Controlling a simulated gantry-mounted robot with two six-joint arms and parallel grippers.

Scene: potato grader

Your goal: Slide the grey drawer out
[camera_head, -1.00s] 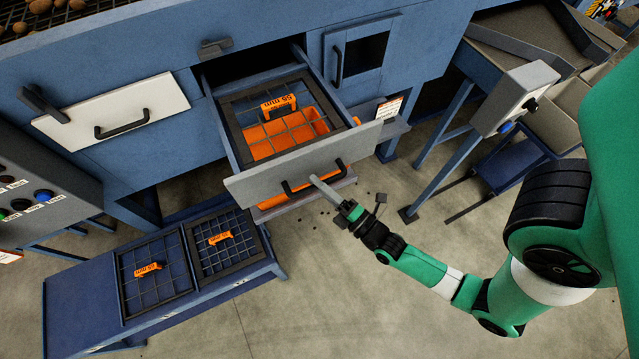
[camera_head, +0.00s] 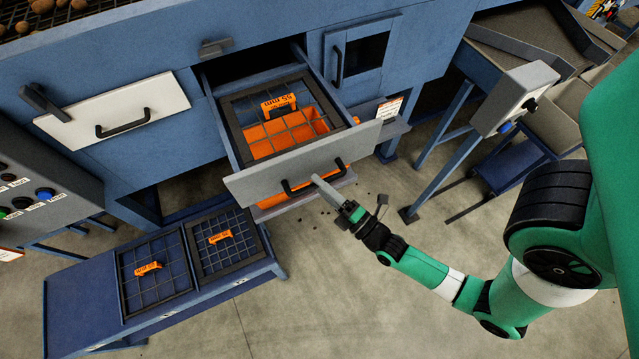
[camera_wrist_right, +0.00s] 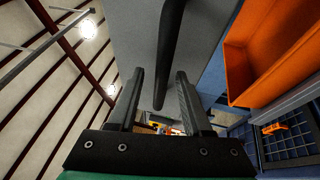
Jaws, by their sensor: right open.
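The grey drawer (camera_head: 245,186) stands pulled out of the blue machine, its grey front facing me. Its black bar handle (camera_head: 287,189) is on the front; in the right wrist view the handle (camera_wrist_right: 170,50) runs between the two fingers in the picture. Inside the drawer are a grid sieve with an orange handle (camera_head: 279,101) and an orange bin (camera_head: 262,148). My left gripper is not in view.
A white drawer (camera_head: 100,120) is shut at the left. A low blue bench (camera_head: 75,305) holds two grid sieves with orange handles below. A control box (camera_head: 510,95) stands on blue legs at the right. The floor in front of the drawer is mostly clear.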

